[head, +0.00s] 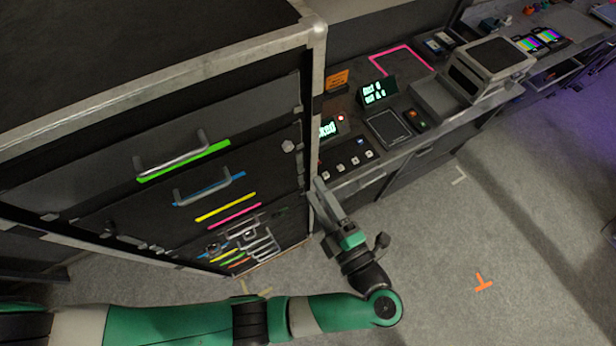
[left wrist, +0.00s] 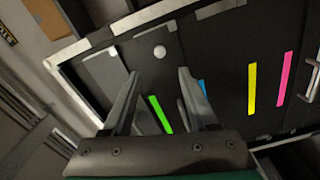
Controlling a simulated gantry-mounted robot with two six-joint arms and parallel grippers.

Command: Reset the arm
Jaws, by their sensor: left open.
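My left arm is green and black and comes in from the left along the bottom of the head view. My left gripper (head: 325,205) is raised beside the right front edge of a large dark drawer cabinet (head: 90,210). In the left wrist view the two fingers of the left gripper (left wrist: 157,80) stand apart with nothing between them. Behind them is the dark cabinet front with a green strip (left wrist: 160,114) and a round pale knob (left wrist: 160,52). Whether the fingers touch the cabinet, I cannot tell. My right gripper is not in either view.
The cabinet has drawer handles (head: 210,188) and coloured strips. A counter to the right holds a lit display (head: 379,91), a boxy grey machine (head: 490,68) and small buttons. The grey floor (head: 440,265) is open, with an orange mark (head: 483,282).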

